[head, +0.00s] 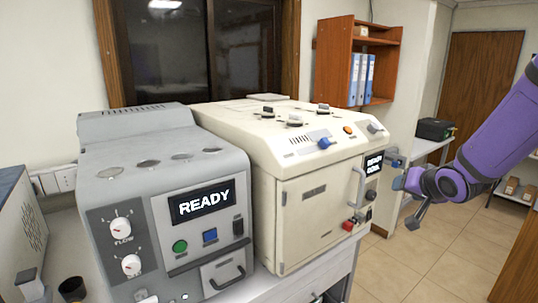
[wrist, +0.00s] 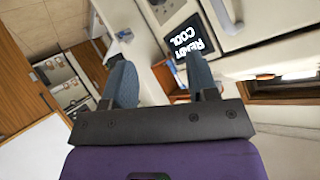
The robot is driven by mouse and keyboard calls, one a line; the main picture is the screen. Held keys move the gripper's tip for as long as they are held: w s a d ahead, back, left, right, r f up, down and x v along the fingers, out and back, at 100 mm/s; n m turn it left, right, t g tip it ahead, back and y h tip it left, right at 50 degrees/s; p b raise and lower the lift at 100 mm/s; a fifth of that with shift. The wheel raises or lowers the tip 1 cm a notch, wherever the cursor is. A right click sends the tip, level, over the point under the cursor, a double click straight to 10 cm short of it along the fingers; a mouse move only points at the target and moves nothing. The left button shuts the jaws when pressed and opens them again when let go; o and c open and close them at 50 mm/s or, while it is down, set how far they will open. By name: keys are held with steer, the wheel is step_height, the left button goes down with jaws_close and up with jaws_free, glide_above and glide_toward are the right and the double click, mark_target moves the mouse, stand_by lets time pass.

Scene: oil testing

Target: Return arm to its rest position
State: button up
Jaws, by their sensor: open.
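My purple arm comes in from the right in the head view. My gripper (head: 396,172) is beside the right end of the cream machine (head: 318,195), near its front panel. In the wrist view my gripper (wrist: 160,78) has its two blue-grey fingers apart, with nothing between them. The same display (head: 374,164) is partly visible in the head view. I cannot tell whether a finger touches the machine.
A grey machine (head: 170,200) with a "READY" display stands left of the cream one on a white counter (head: 335,268). A wooden shelf (head: 335,60) with blue binders hangs behind. A black box (head: 434,128) sits on a back table. Tiled floor (head: 425,250) is open below my arm.

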steer(key=s+a+r+n+g, duration=0.1)
steer(key=s+r, duration=0.3)
steer(key=s, duration=0.6)
steer(key=s+a+r+n+g, duration=0.2)
steer(key=s+r+g, duration=0.1)
steer(key=s, duration=0.7)
steer(key=s+a+r+n+g, duration=0.1)
steer(key=s+r, duration=0.4)
steer(key=s, duration=0.5)
steer(key=shift+a+g+h, duration=0.4)
steer(key=shift+a+g, duration=0.1)
steer(key=shift+a, duration=0.2)
